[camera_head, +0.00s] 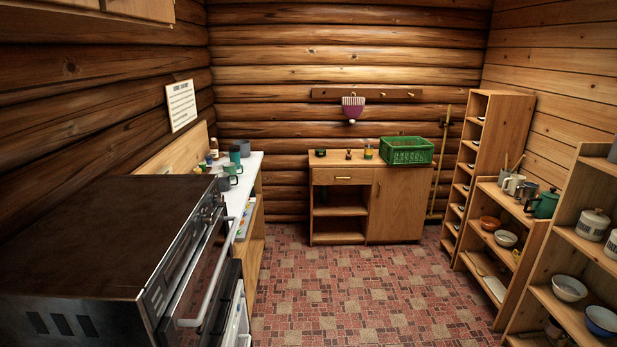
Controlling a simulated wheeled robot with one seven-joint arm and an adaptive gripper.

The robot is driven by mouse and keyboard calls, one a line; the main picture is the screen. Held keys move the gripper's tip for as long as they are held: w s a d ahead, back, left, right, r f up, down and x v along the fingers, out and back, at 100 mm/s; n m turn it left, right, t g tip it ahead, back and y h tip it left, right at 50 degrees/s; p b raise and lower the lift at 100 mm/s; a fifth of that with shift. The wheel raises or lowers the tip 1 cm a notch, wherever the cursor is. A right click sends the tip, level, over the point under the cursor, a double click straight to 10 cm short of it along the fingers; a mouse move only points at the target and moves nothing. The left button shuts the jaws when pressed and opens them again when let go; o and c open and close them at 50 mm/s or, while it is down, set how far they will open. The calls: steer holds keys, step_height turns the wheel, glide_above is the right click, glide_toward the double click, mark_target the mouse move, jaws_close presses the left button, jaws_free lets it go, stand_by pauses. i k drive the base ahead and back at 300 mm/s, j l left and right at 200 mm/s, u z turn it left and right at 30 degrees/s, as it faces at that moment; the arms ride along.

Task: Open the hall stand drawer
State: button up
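The hall stand (395,205) is a wooden cabinet against the far log wall. Its drawer (342,177) is at the upper left of the front, with a small light handle, and looks shut. Below the drawer are open shelves, and a door closes the right half. A green crate (407,151) and several small jars stand on its top. My gripper is not in view.
A dark oven (95,260) with a bar handle fills the near left, with a white-topped counter (245,180) beyond it. Wooden shelves (540,262) with crockery line the right side. The tiled floor (335,290) between is clear up to the hall stand.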

mark_target(326, 176)
steer(key=i, duration=2.75)
steer(key=i+j, duration=0.1)
steer(key=i, duration=1.25)
steer(key=i+z, duration=0.1)
steer(key=i, duration=1.3)
